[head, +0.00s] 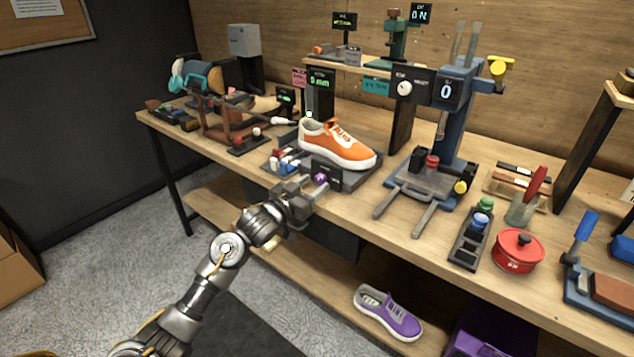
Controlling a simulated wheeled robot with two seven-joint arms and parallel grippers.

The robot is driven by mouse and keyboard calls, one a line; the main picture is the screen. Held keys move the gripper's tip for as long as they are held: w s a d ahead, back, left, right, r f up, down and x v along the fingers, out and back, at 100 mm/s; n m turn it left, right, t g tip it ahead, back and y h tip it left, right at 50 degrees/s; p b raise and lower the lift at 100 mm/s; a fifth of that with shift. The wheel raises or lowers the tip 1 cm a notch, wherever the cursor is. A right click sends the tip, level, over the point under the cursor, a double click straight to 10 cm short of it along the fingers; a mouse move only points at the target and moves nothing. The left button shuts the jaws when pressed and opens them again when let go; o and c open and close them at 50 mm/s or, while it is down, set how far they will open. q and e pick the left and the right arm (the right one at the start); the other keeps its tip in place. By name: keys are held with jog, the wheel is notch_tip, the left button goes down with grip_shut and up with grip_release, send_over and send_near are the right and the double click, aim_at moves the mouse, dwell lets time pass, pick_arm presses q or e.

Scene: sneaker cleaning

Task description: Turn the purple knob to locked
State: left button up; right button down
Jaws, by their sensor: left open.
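The purple knob (320,179) sits on the front of a dark fixture (352,178) at the front edge of the workbench. An orange sneaker (338,145) with a white sole rests on top of this fixture. My left gripper (312,187) is open, with its fingers close to the knob on its left and lower side. I cannot tell whether the fingers touch the knob. The knob's lock marking is too small to read. My right gripper is out of view.
Small bottles (283,162) stand left of the fixture. A blue press stand (455,115) with two forward rails is to the right, then a red pot (517,250). A purple sneaker (388,312) lies on the lower shelf.

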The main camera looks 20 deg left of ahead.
aim_at(322, 179)
pick_arm(q)
jog(key=shift+x, duration=1.25)
jog(key=c, duration=0.9)
jog(key=shift+c, duration=0.2)
